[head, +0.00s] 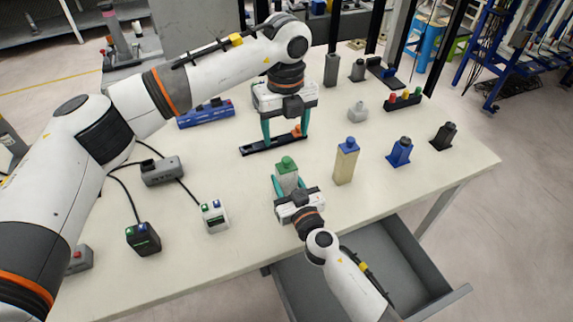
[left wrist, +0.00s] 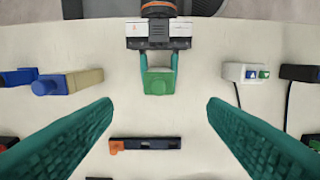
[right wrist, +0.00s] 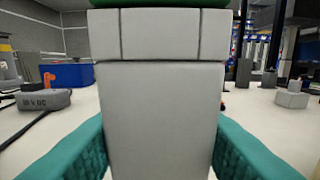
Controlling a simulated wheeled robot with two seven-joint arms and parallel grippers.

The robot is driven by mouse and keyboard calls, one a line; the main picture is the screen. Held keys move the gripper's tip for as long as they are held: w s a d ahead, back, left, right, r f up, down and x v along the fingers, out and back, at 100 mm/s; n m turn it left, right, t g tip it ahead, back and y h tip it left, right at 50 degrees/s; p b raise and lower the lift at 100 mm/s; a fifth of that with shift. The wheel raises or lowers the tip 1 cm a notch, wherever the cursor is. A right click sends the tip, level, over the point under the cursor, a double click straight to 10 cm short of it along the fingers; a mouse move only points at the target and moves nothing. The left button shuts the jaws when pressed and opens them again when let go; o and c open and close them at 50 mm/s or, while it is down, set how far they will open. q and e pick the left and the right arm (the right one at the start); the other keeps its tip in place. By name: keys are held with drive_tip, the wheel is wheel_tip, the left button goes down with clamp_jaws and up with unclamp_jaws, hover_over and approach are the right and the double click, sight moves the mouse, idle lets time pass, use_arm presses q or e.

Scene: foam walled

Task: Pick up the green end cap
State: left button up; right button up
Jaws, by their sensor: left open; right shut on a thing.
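The green end cap (head: 286,164) sits on top of a grey block (head: 288,180) near the front middle of the table. It also shows from above in the left wrist view (left wrist: 158,83). My right gripper (head: 287,186) is shut on the grey block below the cap, and the block fills the right wrist view (right wrist: 160,110). Only the cap's green lower edge (right wrist: 160,3) shows there. My left gripper (head: 286,139) is open and points down over the black bar with an orange end (head: 272,146), behind the cap. Nothing is between its fingers.
A tan block with a blue cap (head: 346,161) stands right of the held block. A blue piece (head: 400,152) and a black piece (head: 444,134) stand farther right. Cabled boxes (head: 215,216) lie to the left. An open drawer (head: 410,262) juts out below the table's front edge.

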sight(288, 161)
use_arm(q)
wheel_tip(288, 161, down, 5)
drive_tip(key=shift+r, duration=0.1)
drive_tip(key=shift+s+d+f, duration=0.1)
drive_tip(key=shift+s+f, duration=0.1)
drive_tip(key=shift+f, duration=1.15)
drive_tip(key=shift+s+d+f, duration=0.1)
drive_tip(key=shift+s+f, duration=0.05)
drive_tip(key=shift+f, duration=1.2)
drive_tip(key=c, duration=1.1)
